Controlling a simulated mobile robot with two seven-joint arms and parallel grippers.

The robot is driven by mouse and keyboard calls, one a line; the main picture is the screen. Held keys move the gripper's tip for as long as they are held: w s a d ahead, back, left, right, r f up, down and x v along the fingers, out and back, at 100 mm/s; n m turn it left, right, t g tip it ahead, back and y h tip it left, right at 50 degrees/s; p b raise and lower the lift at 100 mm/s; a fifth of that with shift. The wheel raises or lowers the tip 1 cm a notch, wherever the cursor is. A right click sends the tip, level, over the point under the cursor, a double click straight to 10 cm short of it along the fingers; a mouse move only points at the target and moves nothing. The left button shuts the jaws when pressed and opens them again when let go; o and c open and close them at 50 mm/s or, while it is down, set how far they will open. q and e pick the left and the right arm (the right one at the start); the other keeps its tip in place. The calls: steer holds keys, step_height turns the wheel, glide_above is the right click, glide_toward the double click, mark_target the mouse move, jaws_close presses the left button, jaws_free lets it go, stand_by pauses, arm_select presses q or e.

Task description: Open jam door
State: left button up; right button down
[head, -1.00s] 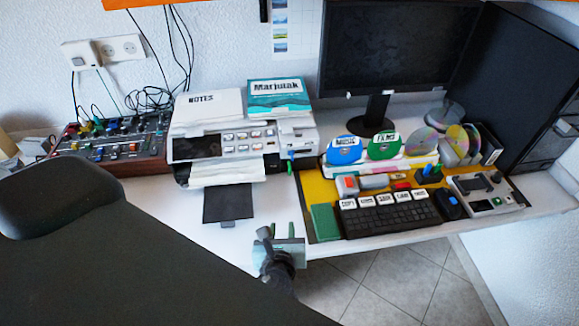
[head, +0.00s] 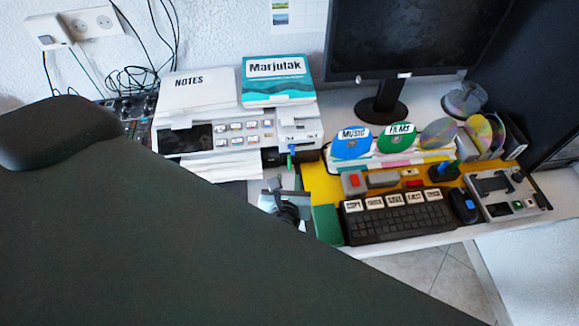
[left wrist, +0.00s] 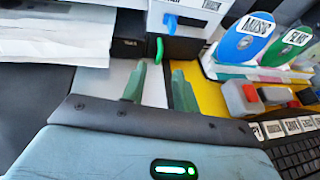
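The white printer (head: 240,143) stands against the wall at the left of the desk. On its right front are a blue tab (head: 292,149) and a small green tab (head: 290,163) below it; in the left wrist view the blue tab (left wrist: 172,21) and green tab (left wrist: 159,49) show beside a dark front panel (left wrist: 125,48). I cannot tell which part is the jam door. My left gripper (head: 287,182) is in front of the printer's lower right. Its two green fingers (left wrist: 160,75) are apart and empty, just short of the green tab. My right gripper is not in view.
Disc holders (head: 385,158) stand behind.

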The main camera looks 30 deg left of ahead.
mark_target(290, 165)
arm_select(q)
steer(key=shift+x, duration=3.2)
jaws_close()
